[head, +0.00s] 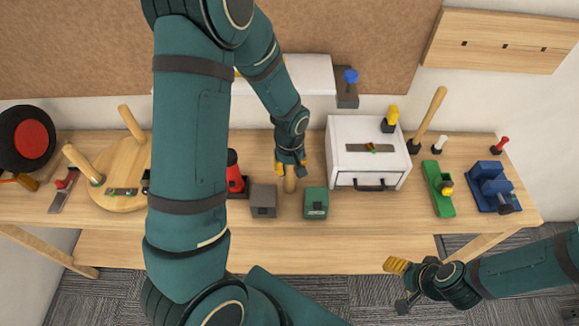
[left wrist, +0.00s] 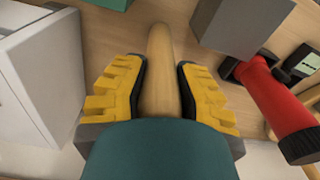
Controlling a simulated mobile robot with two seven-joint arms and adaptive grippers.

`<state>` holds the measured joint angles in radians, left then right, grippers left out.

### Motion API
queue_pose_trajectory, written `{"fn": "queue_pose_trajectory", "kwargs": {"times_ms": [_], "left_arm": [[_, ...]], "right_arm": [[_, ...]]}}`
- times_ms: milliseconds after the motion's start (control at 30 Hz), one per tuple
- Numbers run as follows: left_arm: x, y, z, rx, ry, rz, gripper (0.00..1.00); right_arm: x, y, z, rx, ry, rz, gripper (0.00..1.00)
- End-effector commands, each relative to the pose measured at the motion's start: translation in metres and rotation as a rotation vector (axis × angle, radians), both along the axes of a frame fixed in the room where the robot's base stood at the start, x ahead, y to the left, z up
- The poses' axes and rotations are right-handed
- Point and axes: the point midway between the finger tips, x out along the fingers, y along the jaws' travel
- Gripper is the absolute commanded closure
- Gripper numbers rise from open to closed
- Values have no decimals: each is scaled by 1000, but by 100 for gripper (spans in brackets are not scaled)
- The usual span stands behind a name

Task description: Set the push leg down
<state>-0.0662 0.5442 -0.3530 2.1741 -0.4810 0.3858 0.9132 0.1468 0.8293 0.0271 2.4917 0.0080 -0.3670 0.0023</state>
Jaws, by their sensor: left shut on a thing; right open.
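The push leg, a pale wooden rod (head: 290,184), is held in my left gripper (head: 290,164) above the workbench, behind the gap between a grey block and a green block. In the left wrist view the rod (left wrist: 160,48) runs out between the yellow finger pads of my left gripper (left wrist: 162,90), which is shut on it. Its upper part is hidden by the gripper. I cannot tell whether its lower end touches the bench top. My right gripper (head: 402,284) is open and empty, in front of the bench's front edge at the lower right.
The grey block (head: 263,201) and green block (head: 315,203) stand close by. A white drawer box (head: 368,155) is to the right, a red tool (head: 235,172) to the left. A round wooden seat (head: 118,180) with upright legs stands farther left. The front bench strip (head: 380,218) is clear.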

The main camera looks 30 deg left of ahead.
Motion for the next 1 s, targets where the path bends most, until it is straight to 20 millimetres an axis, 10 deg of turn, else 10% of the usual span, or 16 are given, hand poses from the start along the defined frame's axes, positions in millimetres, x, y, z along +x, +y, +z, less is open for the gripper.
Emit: {"fn": "queue_pose_trajectory", "kwargs": {"times_ms": [267,300,333,767,1000], "left_arm": [[0,0,-4,0,0,-1,100],[0,0,-3,0,0,-1,59],[0,0,-3,0,0,-1,48],[0,0,3,0,0,0,47],[1,-1,45,-1,-7,1,47]], "right_arm": [[0,0,-5,-1,0,0,39],[0,0,-4,-1,0,0,39],[0,0,-4,-1,0,0,39],[0,0,2,0,0,0,39],[0,0,6,1,0,0,39]]}}
